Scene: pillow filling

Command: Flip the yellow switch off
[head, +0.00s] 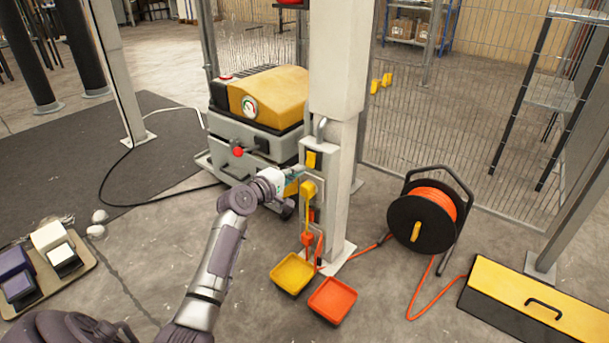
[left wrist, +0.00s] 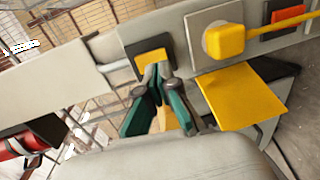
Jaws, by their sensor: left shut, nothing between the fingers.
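The yellow switch (head: 311,159) sits in a dark housing on the front of the pale post. In the left wrist view the yellow switch (left wrist: 151,57) shows just beyond the fingertips, partly covered by them. My left gripper (head: 297,170) is at the post, just below and left of the switch. In the left wrist view my left gripper (left wrist: 160,72) has its grey tips together with nothing between them. I cannot tell whether the tips touch the switch. My right gripper is not in view.
A yellow plug (head: 308,189) with its cable is on the post below the switch. A yellow tray (head: 292,273) and an orange tray (head: 332,300) are low near the post. A machine (head: 265,100) stands behind left, a cable reel (head: 407,222) right.

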